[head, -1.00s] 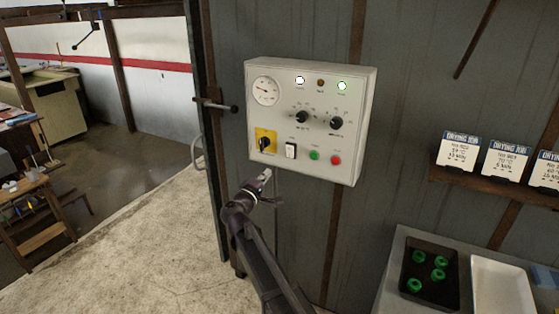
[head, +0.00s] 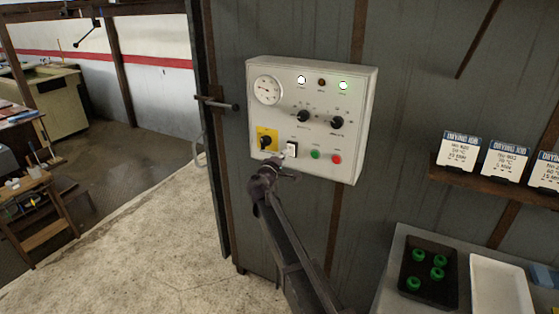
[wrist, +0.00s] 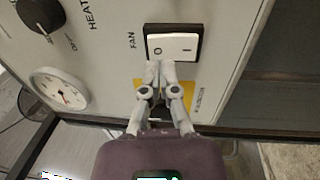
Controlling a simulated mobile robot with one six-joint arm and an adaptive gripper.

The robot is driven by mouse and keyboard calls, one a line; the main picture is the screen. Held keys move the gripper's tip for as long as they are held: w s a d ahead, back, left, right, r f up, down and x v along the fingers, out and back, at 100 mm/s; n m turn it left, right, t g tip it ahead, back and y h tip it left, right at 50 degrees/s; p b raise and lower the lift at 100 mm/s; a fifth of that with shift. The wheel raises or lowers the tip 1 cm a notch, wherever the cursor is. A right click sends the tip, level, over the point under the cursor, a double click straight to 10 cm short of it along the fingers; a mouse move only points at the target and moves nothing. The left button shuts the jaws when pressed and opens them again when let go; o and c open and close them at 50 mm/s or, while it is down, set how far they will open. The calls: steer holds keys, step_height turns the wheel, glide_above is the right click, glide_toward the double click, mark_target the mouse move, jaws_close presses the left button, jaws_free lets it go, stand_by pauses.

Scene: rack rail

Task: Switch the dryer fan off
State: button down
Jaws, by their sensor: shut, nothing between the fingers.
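The dryer's white control box (head: 262,120) is on the grey wall. Its fan switch is a white rocker in a black frame (head: 291,150), low on the panel between the yellow-plated rotary switch (head: 266,140) and the green button (head: 315,155). In the wrist view the rocker (wrist: 176,45) is marked O on the left and I on the right, with FAN printed beside it. My gripper (wrist: 160,66) is shut and empty, its fingertips at the O end of the rocker. I cannot tell whether they touch. It also shows in the head view (head: 279,158).
A red button (head: 336,160), two black knobs (head: 303,116) and a gauge (head: 267,90) share the panel. A door handle (head: 218,104) sticks out to its left. A table with a black tray (head: 408,278) stands lower right.

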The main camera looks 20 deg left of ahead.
steer(key=shift+w+d+r, duration=0.1)
steer(key=shift+w+r, duration=0.05)
steer(key=shift+w, duration=0.85)
steer(key=shift+w+d+r, duration=0.1)
steer(key=shift+w+d, duration=0.1)
steer(key=shift+d, duration=0.05)
steer(key=shift+s+a, duration=0.15)
steer(key=shift+a, duration=0.15)
steer(key=shift+s+p, duration=0.35)
steer(key=shift+s, duration=0.45)
steer(key=s+a+r+p, duration=0.1)
steer(key=s, duration=1.1)
steer(key=shift+s+r, duration=0.2)
steer(key=shift+r, duration=0.1)
